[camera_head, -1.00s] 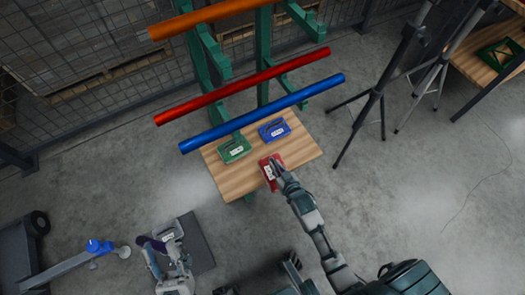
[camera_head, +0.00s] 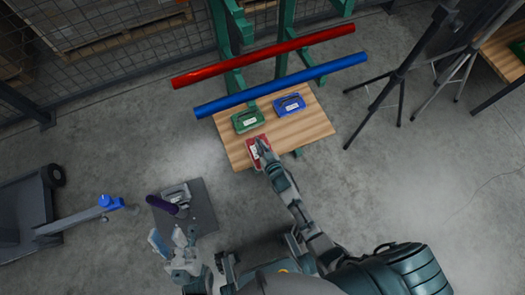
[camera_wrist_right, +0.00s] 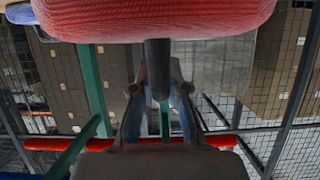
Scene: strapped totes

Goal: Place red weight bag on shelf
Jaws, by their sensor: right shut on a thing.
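The red weight bag (camera_head: 254,155) is at the front edge of the wooden shelf (camera_head: 312,128). My right gripper (camera_head: 262,147) is shut on its handle. In the right wrist view the red bag (camera_wrist_right: 155,18) fills the top, with its dark handle (camera_wrist_right: 158,68) between my fingers. I cannot tell whether the bag touches the shelf. A green bag (camera_head: 248,121) and a blue bag (camera_head: 290,104) lie behind it on the shelf. My left gripper (camera_head: 178,240) is at the lower left, fingers apart and empty, away from the shelf.
A red bar (camera_head: 265,56) and a blue bar (camera_head: 280,85) cross above the shelf's back. A grey bag (camera_head: 175,193) and purple cylinder (camera_head: 162,205) are by a dark platform (camera_head: 203,215). A tripod (camera_head: 402,90) stands right. Bare shelf lies right of the red bag.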

